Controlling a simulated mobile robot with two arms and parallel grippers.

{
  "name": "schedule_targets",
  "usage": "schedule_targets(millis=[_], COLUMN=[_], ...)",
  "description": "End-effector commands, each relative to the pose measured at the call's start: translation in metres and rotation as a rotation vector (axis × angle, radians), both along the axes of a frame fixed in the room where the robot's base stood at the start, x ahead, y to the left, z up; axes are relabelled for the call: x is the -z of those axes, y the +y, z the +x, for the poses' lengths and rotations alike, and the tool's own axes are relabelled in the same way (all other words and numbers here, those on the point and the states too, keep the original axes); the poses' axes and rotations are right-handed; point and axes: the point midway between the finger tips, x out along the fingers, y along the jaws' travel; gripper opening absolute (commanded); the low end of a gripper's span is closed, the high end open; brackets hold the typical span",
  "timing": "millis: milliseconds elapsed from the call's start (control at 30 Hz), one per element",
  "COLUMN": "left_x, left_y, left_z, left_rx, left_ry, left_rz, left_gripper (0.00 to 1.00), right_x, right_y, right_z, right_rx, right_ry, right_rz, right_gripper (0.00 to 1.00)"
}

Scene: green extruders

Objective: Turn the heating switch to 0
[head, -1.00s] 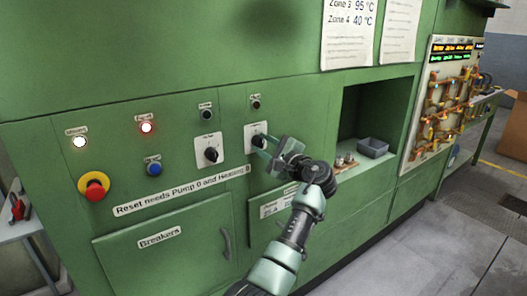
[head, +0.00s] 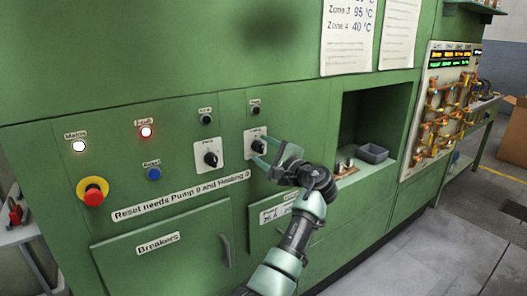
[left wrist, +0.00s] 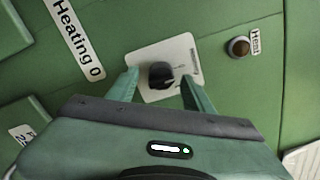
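The heating switch (head: 257,146) is a black rotary knob on a white plate, the right one of two such plates on the green panel. In the left wrist view the knob (left wrist: 160,75) lies between my fingertips, with a small light mark on its right side. Gaps show on both sides; contact is not visible. My left gripper (head: 263,152) is open in front of the plate, and its two fingers also show in the left wrist view (left wrist: 163,88). The gripper hides part of the plate's lower right in the head view. My right gripper is not in view.
The similar pump switch (head: 211,155) is to the left. A red emergency button (head: 92,191), blue reset button (head: 153,174), lit main lamp (head: 79,146) and lit red fault lamp (head: 146,132) are farther left.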

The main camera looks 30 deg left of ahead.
Motion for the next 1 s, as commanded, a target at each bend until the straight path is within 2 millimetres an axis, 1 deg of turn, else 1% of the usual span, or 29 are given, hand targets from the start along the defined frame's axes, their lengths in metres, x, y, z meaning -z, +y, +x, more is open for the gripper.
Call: schedule_targets(millis=[133,233,500,633,800,1000], left_x=[-0.001,0.0,0.002,0.001,0.0,0.0], left_y=[-0.001,-0.008,-0.05,-0.065,-0.072,-0.072], left_z=[0.0,-0.002,-0.02,-0.026,-0.03,-0.03], left_rx=[0.0,0.002,0.003,0.001,0.0,0.0], left_ry=[0.0,0.0,-0.002,-0.001,-0.001,0.0], left_rz=[0.001,0.001,-0.001,0.0,0.0,0.0], left_gripper=[0.51,0.51,0.51,0.51,0.51,0.51], right_x=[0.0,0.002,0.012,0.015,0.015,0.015], right_y=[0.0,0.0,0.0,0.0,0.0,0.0], right_z=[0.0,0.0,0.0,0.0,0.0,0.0], right_rx=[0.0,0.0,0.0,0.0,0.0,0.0], right_ry=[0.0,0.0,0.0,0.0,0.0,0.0], right_rz=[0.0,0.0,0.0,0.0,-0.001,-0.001], right_gripper=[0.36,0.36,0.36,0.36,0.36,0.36])
